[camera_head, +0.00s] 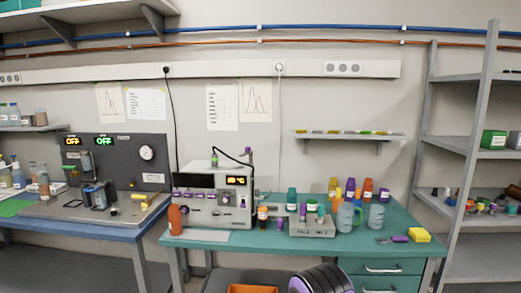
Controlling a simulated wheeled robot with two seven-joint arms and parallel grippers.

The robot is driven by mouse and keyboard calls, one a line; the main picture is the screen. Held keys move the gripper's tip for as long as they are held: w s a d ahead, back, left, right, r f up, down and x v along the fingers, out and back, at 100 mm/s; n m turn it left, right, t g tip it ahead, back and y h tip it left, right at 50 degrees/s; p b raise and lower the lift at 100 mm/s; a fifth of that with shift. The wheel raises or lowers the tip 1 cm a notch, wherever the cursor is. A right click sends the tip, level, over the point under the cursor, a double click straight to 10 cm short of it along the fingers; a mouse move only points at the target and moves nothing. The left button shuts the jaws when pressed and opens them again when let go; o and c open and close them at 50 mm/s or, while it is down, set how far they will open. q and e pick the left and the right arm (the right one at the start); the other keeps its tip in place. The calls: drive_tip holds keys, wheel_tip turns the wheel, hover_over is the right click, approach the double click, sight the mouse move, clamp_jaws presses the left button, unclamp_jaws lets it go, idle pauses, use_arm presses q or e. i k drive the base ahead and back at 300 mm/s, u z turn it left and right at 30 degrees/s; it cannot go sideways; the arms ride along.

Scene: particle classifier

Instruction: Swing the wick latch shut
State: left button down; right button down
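The particle classifier seems to be the white and grey benchtop instrument (205,208) at the left end of the teal bench. It has a dark front panel, a small orange-lit display (236,181) and several knobs and ports on its front. A small green-topped piece (214,158) stands on its top, and a black tube arches from there to the right side. The wick latch is too small to make out, so I cannot tell whether it is open or shut.
The teal bench (405,235) holds a grey block (312,228), several coloured bottles, two jugs and a yellow sponge (419,235). An orange bottle (174,220) stands at the instrument's left. A blue bench with a dark panel (115,152) is further left. Grey shelving is at right.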

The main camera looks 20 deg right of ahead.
sight(249, 151)
drive_tip(key=z, duration=0.7)
drive_tip(key=i, duration=0.65)
drive_tip(key=z, duration=0.65)
